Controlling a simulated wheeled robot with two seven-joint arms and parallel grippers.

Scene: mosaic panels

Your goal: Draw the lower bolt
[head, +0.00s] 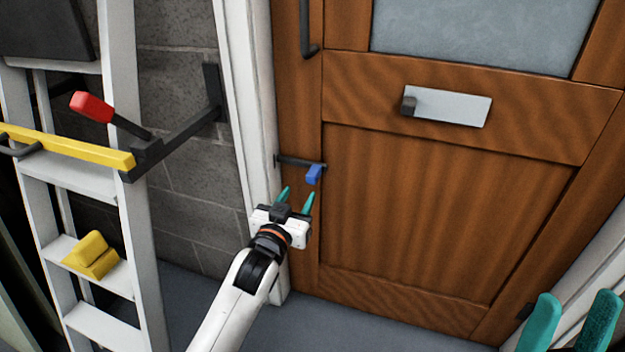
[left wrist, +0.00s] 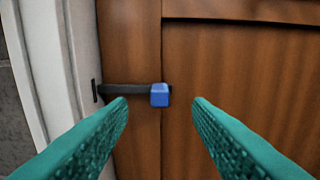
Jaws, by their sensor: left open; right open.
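The lower bolt is a dark horizontal bar (head: 295,160) with a blue knob (head: 314,174) on the left side of the wooden door (head: 420,220). Its left end reaches the white door frame. In the left wrist view the blue knob (left wrist: 159,95) sits between my finger lines, with the dark bar (left wrist: 125,90) running left from it to a catch on the frame. My left gripper (head: 298,199) is open and empty, just below and in front of the knob, apart from it. My right gripper (head: 570,322) is open and empty at the bottom right, far from the bolt.
A white ladder (head: 118,190) stands at the left, with a yellow bar (head: 70,148), a red-handled tool (head: 92,106) and a yellow block (head: 92,255) by it. A dark bracket (head: 185,140) is on the block wall. The door has a letter plate (head: 452,106) and dark handle (head: 306,30).

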